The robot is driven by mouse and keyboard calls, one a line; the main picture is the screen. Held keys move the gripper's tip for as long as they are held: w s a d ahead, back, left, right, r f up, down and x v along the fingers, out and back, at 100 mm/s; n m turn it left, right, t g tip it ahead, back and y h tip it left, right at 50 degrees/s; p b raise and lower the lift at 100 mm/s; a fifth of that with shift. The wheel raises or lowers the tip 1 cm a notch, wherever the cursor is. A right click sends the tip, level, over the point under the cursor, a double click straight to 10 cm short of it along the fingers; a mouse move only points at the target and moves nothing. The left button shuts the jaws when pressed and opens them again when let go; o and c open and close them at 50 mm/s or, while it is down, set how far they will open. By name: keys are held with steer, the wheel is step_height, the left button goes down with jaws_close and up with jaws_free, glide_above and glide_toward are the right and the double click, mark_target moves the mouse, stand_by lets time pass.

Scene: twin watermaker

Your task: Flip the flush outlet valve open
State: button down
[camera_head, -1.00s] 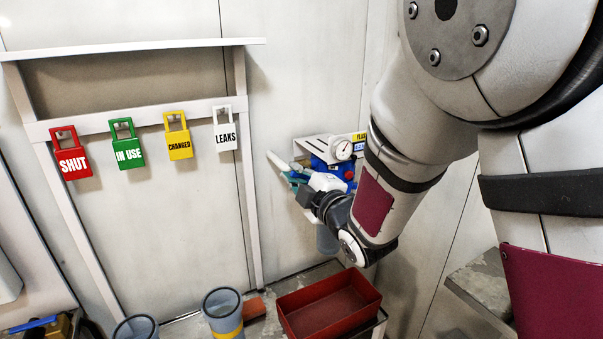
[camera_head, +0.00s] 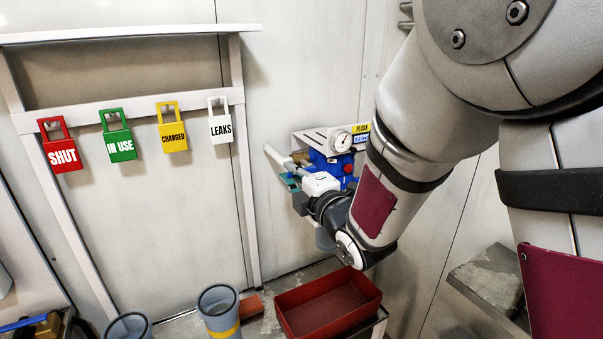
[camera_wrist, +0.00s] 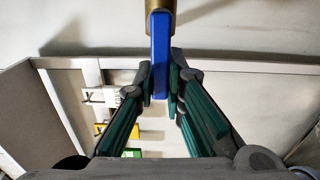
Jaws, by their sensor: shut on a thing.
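The blue valve handle (camera_wrist: 160,45) hangs from a brass fitting (camera_wrist: 160,5) at the top of the wrist view. My gripper (camera_wrist: 160,88) has its teal-padded fingers on both sides of the handle's lower end, shut on it. In the head view my gripper (camera_head: 290,181) is at the left side of the blue flush unit (camera_head: 343,166), by a white pipe (camera_head: 279,157). The handle is hidden there. A round gauge (camera_head: 341,141) and a yellow FLUSH label (camera_head: 361,128) sit on the unit.
A red tray (camera_head: 328,303) stands below my arm. Grey cups (camera_head: 218,310) stand to its left. Red SHUT (camera_head: 63,154), green IN USE (camera_head: 120,145), yellow CHANGED (camera_head: 173,138) and white LEAKS (camera_head: 220,128) tags hang on a wall frame (camera_head: 243,180). A metal ledge (camera_head: 488,282) is at right.

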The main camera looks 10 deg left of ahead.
steer(key=shift+f, duration=0.15)
steer(key=c, duration=1.6)
jaws_free()
steer(key=shift+c, duration=0.2)
steer(key=shift+s+d, duration=0.1)
steer(key=v, duration=0.7)
steer(key=shift+s+d, duration=0.1)
